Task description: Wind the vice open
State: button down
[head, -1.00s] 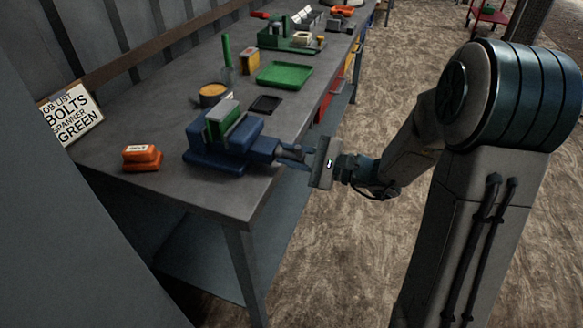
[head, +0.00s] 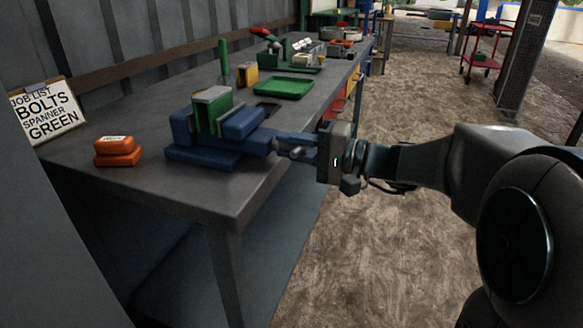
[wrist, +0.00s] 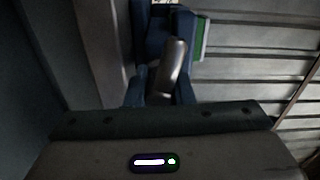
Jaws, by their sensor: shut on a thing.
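The blue vice (head: 215,150) stands on the near right corner of the bench. A green block with a pale top (head: 211,112) sits upright between its jaws. My gripper (head: 287,146) is at the right end of the vice, shut on its handle. In the wrist view, the grey handle bar (wrist: 172,66) lies slightly tilted between my two fingers (wrist: 160,92), with the blue vice body (wrist: 152,25) beyond it. My fingers hide part of the handle in the head view.
The grey bench (head: 215,190) runs back along the wall. An orange box stack (head: 118,152) is left of the vice, with a job list sign (head: 46,108) behind. A green tray (head: 283,88) lies farther back. The floor (head: 400,250) right of the bench is clear.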

jog(key=shift+f+n+b, duration=0.25)
jog(key=shift+n+b, duration=0.75)
jog(key=shift+b, duration=0.55)
jog(key=shift+r, duration=0.1)
jog(key=c, duration=1.3)
grip_release()
jog(key=shift+r, duration=0.1)
jog(key=shift+p+v, duration=1.35)
jog(key=shift+v, duration=5.6)
jog(key=shift+a, duration=0.1)
